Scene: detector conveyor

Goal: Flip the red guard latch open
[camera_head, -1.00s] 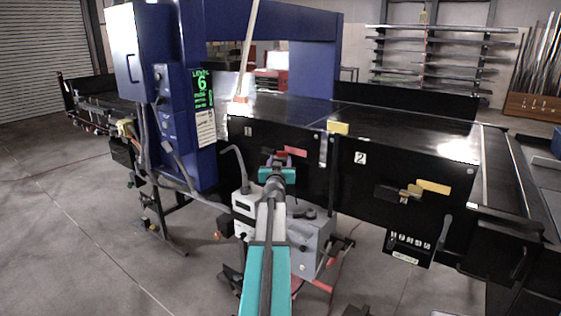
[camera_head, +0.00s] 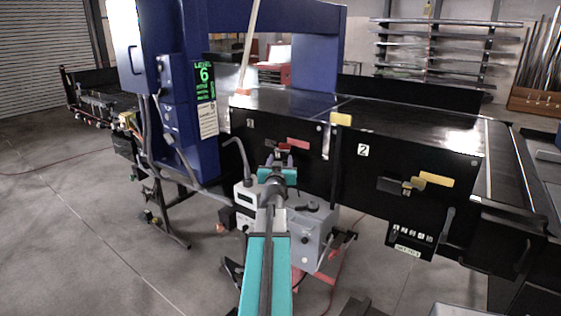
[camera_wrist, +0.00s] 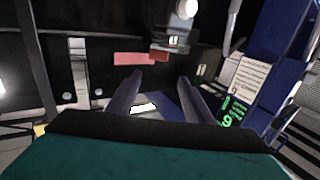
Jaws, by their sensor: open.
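The red guard latch (camera_head: 297,143) is a flat red bar on the black side panel marked 1, at the upper right of my gripper in the head view. In the wrist view the red latch (camera_wrist: 141,58) lies across, above the left fingertip, beside a dark metal bracket (camera_wrist: 171,45). My gripper (camera_head: 277,160) is open and points at the panel. In the wrist view the two fingers of my gripper (camera_wrist: 160,77) are apart with nothing between them. I cannot tell how far they are from the latch. The bracket is partly hidden behind my gripper in the head view.
A yellow latch (camera_head: 433,181) sits on panel 2 to the right. A grey box (camera_head: 318,230) with a bent hose stands below panel 1, close to my arm. A blue column (camera_head: 190,100) with a green display rises at the left. Open floor lies at the left.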

